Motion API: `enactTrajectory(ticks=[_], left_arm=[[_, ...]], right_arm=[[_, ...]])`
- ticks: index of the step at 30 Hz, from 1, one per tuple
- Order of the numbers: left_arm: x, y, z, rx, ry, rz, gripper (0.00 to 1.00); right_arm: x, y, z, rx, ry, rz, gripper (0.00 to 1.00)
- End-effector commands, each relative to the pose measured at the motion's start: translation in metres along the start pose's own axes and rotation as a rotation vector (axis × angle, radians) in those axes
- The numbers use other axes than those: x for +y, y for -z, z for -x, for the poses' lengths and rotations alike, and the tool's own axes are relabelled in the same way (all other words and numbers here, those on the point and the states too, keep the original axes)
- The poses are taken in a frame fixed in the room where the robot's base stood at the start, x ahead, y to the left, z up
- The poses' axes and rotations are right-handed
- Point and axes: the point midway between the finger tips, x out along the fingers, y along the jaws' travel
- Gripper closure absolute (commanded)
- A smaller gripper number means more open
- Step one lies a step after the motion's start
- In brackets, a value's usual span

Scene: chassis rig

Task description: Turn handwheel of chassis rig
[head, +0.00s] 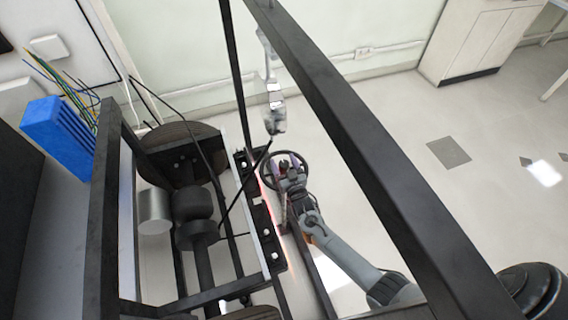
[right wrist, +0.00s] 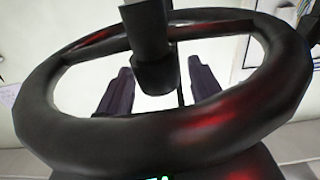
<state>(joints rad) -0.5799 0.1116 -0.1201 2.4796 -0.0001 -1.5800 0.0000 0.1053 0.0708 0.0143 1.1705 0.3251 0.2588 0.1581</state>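The handwheel (head: 304,181) is a dark round wheel on the right side of the black chassis rig (head: 262,225). My right gripper (head: 287,163) is at the wheel, its arm coming from the lower right. In the right wrist view the handwheel rim (right wrist: 130,143) fills much of the picture, with a thick dark post (right wrist: 150,40) at its middle. The two dark fingers of my right gripper (right wrist: 160,88) show through the wheel's opening, spread apart on either side of the post. Contact with the wheel cannot be told.
A long black beam (head: 365,140) crosses above the wheel's right side. A pale metallic jointed part (head: 272,95) hangs just behind the wheel. A blue box (head: 58,135) with wires stands at the left. The floor (head: 480,205) at the right is open.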

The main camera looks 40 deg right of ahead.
Motion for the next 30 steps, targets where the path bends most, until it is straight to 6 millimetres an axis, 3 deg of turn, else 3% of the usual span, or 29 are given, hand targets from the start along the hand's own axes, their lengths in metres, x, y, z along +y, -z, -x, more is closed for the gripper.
enactTrajectory(ticks=[11, 30], left_arm=[[-0.002, 0.000, 0.002, -0.001, 0.008, -0.010, 0.57], [-0.002, 0.008, 0.027, 0.000, 0.005, -0.006, 0.57]], right_arm=[[0.000, 0.001, 0.006, -0.001, 0.001, 0.000, 0.33], [0.000, 0.001, 0.098, -0.002, 0.000, -0.001, 0.33]])
